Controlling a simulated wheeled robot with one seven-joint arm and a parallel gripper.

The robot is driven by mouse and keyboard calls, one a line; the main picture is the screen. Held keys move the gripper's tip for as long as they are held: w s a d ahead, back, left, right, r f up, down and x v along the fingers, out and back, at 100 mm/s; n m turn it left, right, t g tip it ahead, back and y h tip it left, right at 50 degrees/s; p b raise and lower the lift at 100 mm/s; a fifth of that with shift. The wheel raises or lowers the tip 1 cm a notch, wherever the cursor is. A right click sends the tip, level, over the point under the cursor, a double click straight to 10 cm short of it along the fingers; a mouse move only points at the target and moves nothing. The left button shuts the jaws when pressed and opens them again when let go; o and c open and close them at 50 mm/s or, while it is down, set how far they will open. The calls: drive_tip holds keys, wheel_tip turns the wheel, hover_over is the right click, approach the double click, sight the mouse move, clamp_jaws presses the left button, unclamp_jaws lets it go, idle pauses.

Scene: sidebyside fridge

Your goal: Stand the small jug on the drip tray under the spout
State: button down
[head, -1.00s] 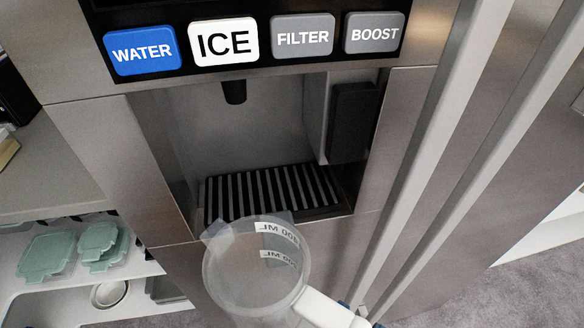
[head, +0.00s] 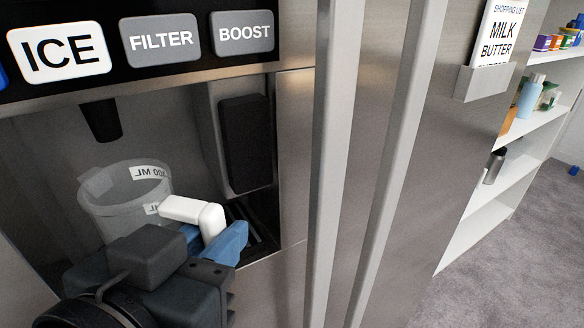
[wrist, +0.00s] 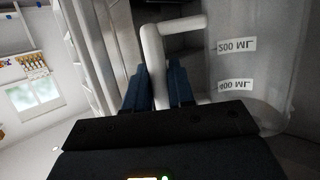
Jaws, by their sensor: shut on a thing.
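The small jug (head: 128,200) is clear, with a white handle (head: 192,213) and white volume labels. In the head view it is inside the dispenser recess, below the dark spout (head: 101,121) and a little to its right. My gripper (head: 226,240) has blue fingers shut on the jug's handle; the wrist view shows them (wrist: 160,88) around the handle, with the jug (wrist: 262,65) to the right. The drip tray (head: 262,236) is dark and mostly hidden behind the jug and gripper. I cannot tell whether the jug's base touches it.
A black pad (head: 246,143) is on the recess's right wall. Two long vertical fridge handles (head: 335,160) stand to the right of the recess. ICE (head: 60,51), FILTER (head: 160,40) and BOOST (head: 243,32) buttons sit above. Shelves with bottles (head: 497,165) are far right.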

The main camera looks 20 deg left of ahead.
drive_tip(key=shift+w+a, duration=0.35)
drive_tip(key=shift+a, duration=0.1)
drive_tip(key=shift+w+a+b, duration=0.35)
drive_tip(key=shift+w+a, duration=0.55)
drive_tip(key=shift+a, duration=0.15)
drive_tip(key=shift+d+f+b, duration=0.1)
drive_tip(key=shift+f+b, duration=0.45)
drive_tip(key=shift+f, duration=0.2)
drive_tip(key=shift+s, duration=0.1)
drive_tip(key=shift+f, duration=0.15)
drive_tip(key=c, duration=1)
unclamp_jaws()
drive_tip(key=shift+o, duration=0.2)
